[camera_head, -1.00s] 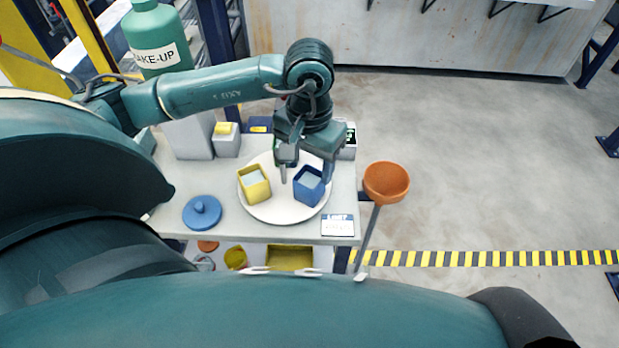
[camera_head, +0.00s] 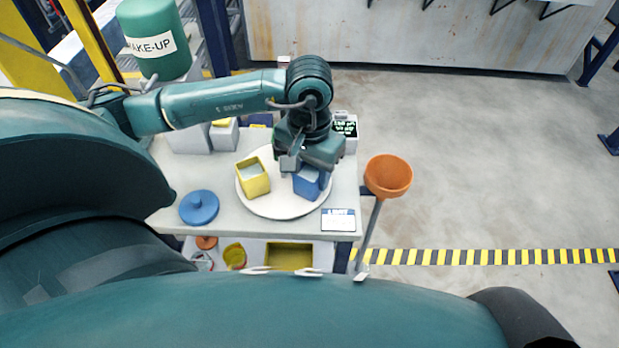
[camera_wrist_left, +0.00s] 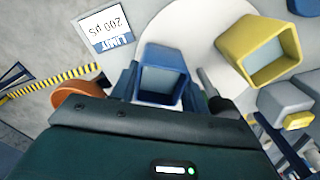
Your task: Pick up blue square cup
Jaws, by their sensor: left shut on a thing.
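The blue square cup (camera_head: 309,183) stands on the right side of a round white plate (camera_head: 277,207), with pale grey contents. In the left wrist view the cup (camera_wrist_left: 163,70) sits between the two fingers of my left gripper. My left gripper (camera_head: 305,170) has come down over the cup from above and is shut on it. The gripper body hides the cup's upper back part in the head view. I cannot tell whether the cup is clear of the plate. My right gripper does not show.
A yellow square cup (camera_head: 253,181) stands close by on the plate's left. A blue round lid (camera_head: 199,208) and a white label card (camera_head: 338,220) lie on the grey table. An orange funnel (camera_head: 388,176) stands off the table's right edge. Grey containers stand behind the plate.

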